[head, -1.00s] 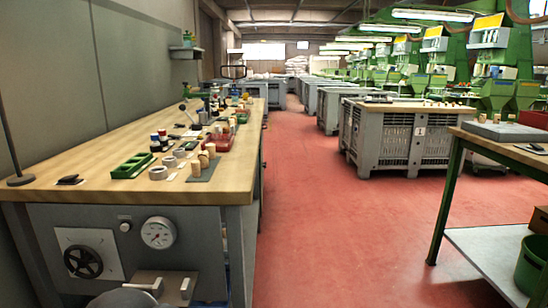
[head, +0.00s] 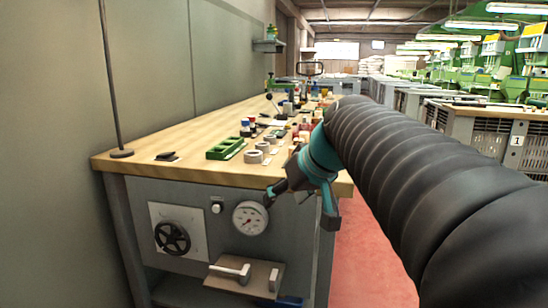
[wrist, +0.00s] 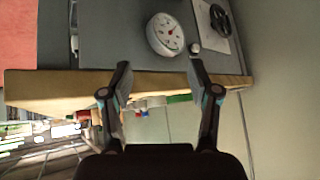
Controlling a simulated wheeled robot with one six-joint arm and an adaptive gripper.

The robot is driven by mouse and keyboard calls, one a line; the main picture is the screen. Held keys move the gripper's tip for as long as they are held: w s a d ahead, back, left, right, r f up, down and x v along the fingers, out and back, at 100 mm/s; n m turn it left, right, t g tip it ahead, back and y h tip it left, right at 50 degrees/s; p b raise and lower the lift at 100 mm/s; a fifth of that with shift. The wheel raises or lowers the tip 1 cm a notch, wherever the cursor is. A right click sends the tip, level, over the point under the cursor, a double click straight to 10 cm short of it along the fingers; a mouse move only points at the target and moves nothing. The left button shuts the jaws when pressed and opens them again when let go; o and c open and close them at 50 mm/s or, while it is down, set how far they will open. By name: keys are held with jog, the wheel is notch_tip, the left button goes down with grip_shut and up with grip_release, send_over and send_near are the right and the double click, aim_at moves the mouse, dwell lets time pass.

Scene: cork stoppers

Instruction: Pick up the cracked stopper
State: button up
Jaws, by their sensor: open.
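My gripper (head: 300,207) hangs open and empty in front of the near right corner of the workbench (head: 215,118), below the level of its top. In the wrist view its two spread fingers (wrist: 159,66) show against the bench front and wooden edge, which appear upside down. I cannot pick out a cracked stopper. The near right part of the bench top, where pale stoppers stood, is hidden behind my gripper and black-sleeved arm. Small pale and reddish items (head: 304,129) just beyond it are too small to tell apart.
A green tray (head: 226,149), grey rings (head: 254,156) and a small dark object (head: 167,156) lie on the bench. A thin stand pole (head: 113,80) rises at its left corner. The bench front has a gauge (head: 250,218) and handwheel (head: 172,238).

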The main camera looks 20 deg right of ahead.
jog(key=w+d+r+t+b, duration=0.2)
jog(key=w+d+r, duration=0.3)
jog(key=w+d, duration=0.15)
jog(key=n+t+b, duration=0.1)
jog(key=n+t, duration=0.1)
send_near(301, 140)
jog(key=shift+y, duration=0.3)
jog(key=x, duration=1.1)
jog(key=shift+w+d+f, duration=0.1)
jog(key=shift+w+d, duration=0.15)
jog(key=shift+w, duration=0.1)
jog(key=c, duration=0.9)
